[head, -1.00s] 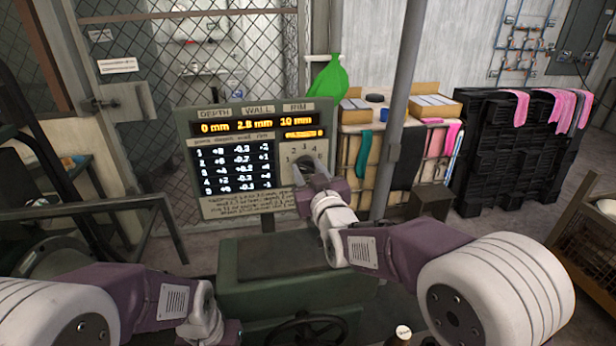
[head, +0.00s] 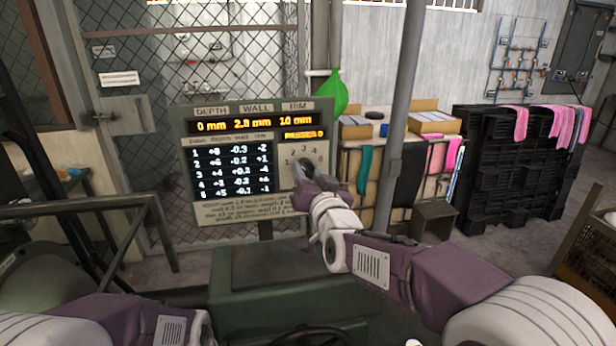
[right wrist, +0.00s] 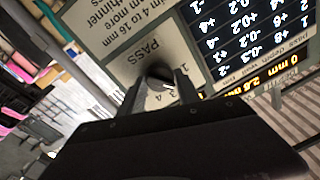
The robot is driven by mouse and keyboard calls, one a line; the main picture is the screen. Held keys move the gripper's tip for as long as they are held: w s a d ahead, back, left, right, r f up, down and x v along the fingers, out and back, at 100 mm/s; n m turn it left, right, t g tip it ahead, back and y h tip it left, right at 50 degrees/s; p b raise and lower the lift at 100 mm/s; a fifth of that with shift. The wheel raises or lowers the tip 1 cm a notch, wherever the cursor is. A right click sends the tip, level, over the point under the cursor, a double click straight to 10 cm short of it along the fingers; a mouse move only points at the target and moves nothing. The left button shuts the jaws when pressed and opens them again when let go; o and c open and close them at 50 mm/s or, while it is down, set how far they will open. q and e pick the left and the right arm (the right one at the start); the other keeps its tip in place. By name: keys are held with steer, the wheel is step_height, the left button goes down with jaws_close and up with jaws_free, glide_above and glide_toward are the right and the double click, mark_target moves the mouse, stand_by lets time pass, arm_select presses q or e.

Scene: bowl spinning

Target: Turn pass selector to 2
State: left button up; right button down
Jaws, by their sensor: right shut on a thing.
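The pass selector is a dark knob (right wrist: 158,76) on a pale dial plate (head: 287,150) with numbers around it, at the right of the green display panel (head: 183,120). My right gripper (head: 304,172) is at the dial and covers most of the knob in the head view. In the right wrist view its two fingers (right wrist: 158,88) are shut on the knob's sides, below the word PASS. The knob's pointer is too hidden to read. My left arm shows at the bottom left, with its gripper out of the picture.
The panel reads depth 0 mm, wall 2.8 mm, rim 10 mm above a table of passes. A grey post (head: 397,150) stands right of the panel, close to my right arm. A metal rail (head: 80,208) runs at the left. A green machine body (head: 250,258) is below.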

steer(key=c, duration=0.9)
jaws_free()
steer(key=b+v, duration=0.1)
steer(key=v, duration=0.8)
